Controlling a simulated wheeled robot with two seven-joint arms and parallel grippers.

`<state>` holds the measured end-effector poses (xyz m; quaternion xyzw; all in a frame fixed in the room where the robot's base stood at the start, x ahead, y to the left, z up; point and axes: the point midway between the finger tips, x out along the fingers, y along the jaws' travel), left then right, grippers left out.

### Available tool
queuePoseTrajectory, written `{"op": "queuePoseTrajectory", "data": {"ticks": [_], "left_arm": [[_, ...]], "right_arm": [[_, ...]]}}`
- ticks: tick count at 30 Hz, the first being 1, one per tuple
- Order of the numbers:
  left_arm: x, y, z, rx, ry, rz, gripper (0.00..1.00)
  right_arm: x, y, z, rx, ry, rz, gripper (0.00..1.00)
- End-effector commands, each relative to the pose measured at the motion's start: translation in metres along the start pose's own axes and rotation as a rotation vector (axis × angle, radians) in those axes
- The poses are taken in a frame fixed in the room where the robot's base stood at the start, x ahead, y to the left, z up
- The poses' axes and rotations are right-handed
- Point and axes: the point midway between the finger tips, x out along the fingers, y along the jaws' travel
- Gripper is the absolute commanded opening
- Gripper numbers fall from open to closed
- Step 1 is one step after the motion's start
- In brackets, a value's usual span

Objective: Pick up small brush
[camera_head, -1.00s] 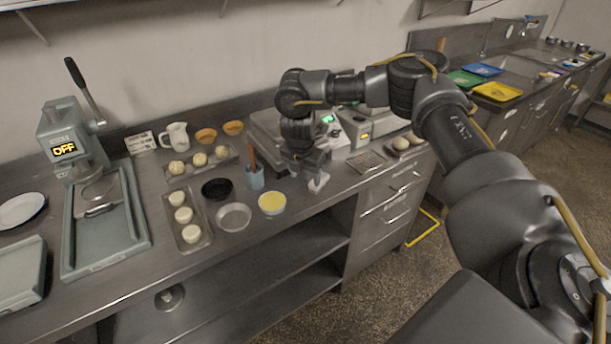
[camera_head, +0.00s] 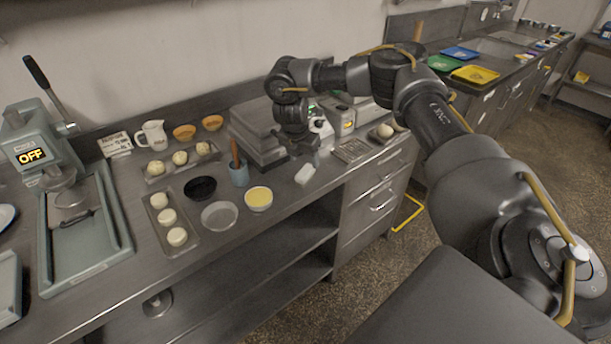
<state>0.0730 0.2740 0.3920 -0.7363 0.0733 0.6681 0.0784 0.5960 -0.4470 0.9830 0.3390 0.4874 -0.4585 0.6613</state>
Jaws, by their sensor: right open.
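A brown handle (camera_head: 234,152), probably the small brush, stands upright in a small blue-grey cup (camera_head: 239,175) on the steel counter. Its lower end is hidden inside the cup. My right gripper (camera_head: 306,158) is open and empty over the counter, to the right of the cup and apart from it. A small white block-like object (camera_head: 305,174) lies on the counter just below the right gripper; I cannot tell exactly what it is. My left gripper is not in view.
A bowl of yellow liquid (camera_head: 259,198), a pale bowl (camera_head: 219,215) and a black bowl (camera_head: 200,188) stand near the cup. Dough trays (camera_head: 191,240) lie to the left. A grey scale-like machine (camera_head: 258,138) stands behind. A press (camera_head: 40,150) stands far left.

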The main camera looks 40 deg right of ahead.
Motion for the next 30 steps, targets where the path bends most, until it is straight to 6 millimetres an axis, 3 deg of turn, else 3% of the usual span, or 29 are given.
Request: {"op": "queuePoseTrajectory", "data": {"ticks": [6, 10, 19, 30], "left_arm": [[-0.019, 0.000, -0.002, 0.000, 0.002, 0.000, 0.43], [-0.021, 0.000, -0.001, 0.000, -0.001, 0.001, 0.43], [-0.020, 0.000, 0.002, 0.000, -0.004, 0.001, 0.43], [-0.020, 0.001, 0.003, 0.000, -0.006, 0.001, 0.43]], "right_arm": [[0.026, 0.000, -0.006, -0.002, 0.000, -0.005, 0.58], [0.043, 0.000, -0.006, 0.001, 0.000, -0.003, 0.58], [0.051, 0.000, -0.007, 0.000, 0.000, -0.001, 0.58], [0.050, 0.000, -0.007, 0.000, 0.000, -0.001, 0.11]]}}
